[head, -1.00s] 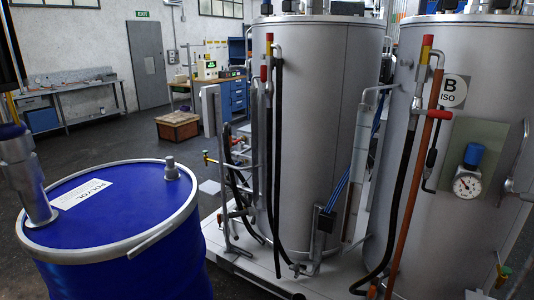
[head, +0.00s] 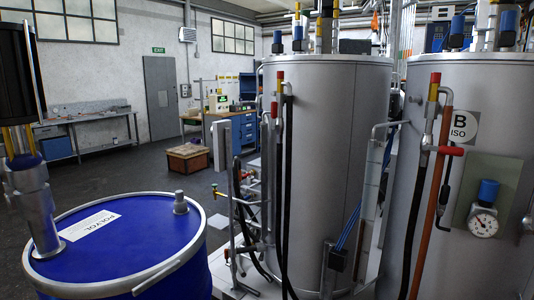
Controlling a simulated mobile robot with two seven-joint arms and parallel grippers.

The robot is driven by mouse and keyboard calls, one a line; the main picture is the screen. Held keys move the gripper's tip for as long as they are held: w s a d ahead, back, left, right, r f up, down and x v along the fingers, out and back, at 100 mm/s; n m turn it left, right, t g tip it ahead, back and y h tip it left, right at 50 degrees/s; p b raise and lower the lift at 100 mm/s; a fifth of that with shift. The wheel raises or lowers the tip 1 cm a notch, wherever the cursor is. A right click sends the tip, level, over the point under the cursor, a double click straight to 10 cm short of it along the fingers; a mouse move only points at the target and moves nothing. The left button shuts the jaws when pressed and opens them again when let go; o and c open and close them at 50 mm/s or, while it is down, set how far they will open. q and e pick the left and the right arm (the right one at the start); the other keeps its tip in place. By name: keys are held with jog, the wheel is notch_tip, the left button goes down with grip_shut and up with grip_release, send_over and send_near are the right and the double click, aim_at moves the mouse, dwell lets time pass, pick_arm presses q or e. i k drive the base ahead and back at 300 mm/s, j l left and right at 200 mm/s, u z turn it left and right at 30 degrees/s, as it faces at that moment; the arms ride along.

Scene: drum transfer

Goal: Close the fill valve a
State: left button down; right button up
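The grey tank in the middle (head: 325,170) has pipework on its left front. A small valve with a red and yellow part (head: 281,78) sits at the top of this pipework, above a black hose. A second red part (head: 274,110) stands upright just below it to the left; it is too small to tell its exact setting. I see no letter on this tank. Neither of my grippers is in view.
A blue drum (head: 130,235) labelled POLYOL stands at the lower left with a pump (head: 35,205) in its top. A pressure gauge (head: 483,222) is on the right tank. A wooden crate (head: 188,158) and benches stand behind. Dark floor (head: 130,175) is open behind the drum.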

aim_at(274, 105)
jog(key=i+l, duration=0.15)
jog(key=i, duration=0.8)
